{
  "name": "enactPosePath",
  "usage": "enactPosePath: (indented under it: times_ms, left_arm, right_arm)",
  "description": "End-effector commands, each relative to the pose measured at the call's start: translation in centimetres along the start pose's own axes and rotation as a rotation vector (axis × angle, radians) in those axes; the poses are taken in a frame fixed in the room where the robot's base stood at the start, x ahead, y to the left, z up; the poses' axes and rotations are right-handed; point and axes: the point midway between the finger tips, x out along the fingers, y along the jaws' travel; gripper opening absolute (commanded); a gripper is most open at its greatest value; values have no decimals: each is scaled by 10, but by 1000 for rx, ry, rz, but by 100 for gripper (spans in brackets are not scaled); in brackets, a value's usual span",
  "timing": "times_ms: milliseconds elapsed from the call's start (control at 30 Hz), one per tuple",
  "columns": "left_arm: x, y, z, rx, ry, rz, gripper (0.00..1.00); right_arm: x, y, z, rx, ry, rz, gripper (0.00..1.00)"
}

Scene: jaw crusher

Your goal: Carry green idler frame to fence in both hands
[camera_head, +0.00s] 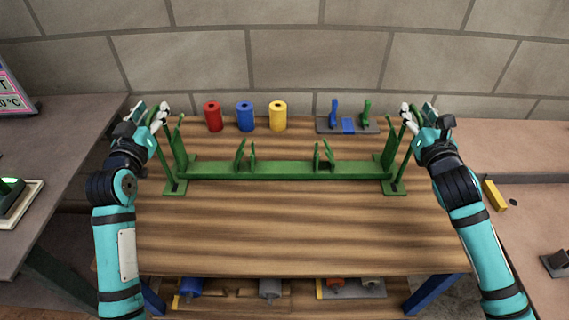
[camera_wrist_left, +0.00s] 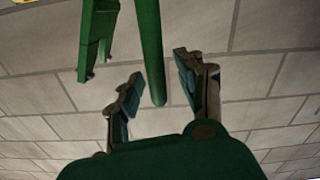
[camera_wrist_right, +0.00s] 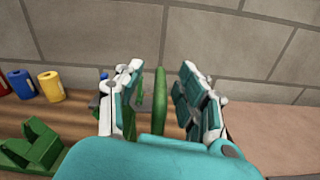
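The green idler frame (camera_head: 285,169) stands on the wooden-topped table, its long crossbeam running left to right with an upright post at each end. My left gripper (camera_head: 150,115) is at the top of the left end post. In the left wrist view the green post (camera_wrist_left: 150,50) reaches between its spread fingers, with gaps visible. My right gripper (camera_head: 412,118) is at the top of the right end post. In the right wrist view that post (camera_wrist_right: 160,95) stands between the open fingers, with a gap each side. No fence can be made out.
Red (camera_head: 213,117), blue (camera_head: 245,117) and yellow (camera_head: 278,116) rollers stand behind the frame. A grey plate (camera_head: 370,128) with blue and green parts lies at back right. A brick wall is close behind. The table's front is clear. Other benches flank it.

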Motion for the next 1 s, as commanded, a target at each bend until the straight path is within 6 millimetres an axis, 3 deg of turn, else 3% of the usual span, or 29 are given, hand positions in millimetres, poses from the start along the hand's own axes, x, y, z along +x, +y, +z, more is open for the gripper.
enactPosePath:
  times_ms: [167, 467, 967, 1000]
  left_arm:
    - [0, 0, 0, 0, 0, 0, 38]
    - [0, 0, 0, 0, 0, 0, 0]
    - [0, -1, 0, 1, 0, -2, 0]
    - [-1, 0, -8, 2, 17, 0, 0]
  right_arm:
    - [0, 0, 0, 0, 0, 0, 38]
    - [0, 0, 0, 0, 0, -1, 0]
    - [0, -1, 0, 0, 0, -2, 0]
    - [0, 0, 8, -2, -16, 2, 0]
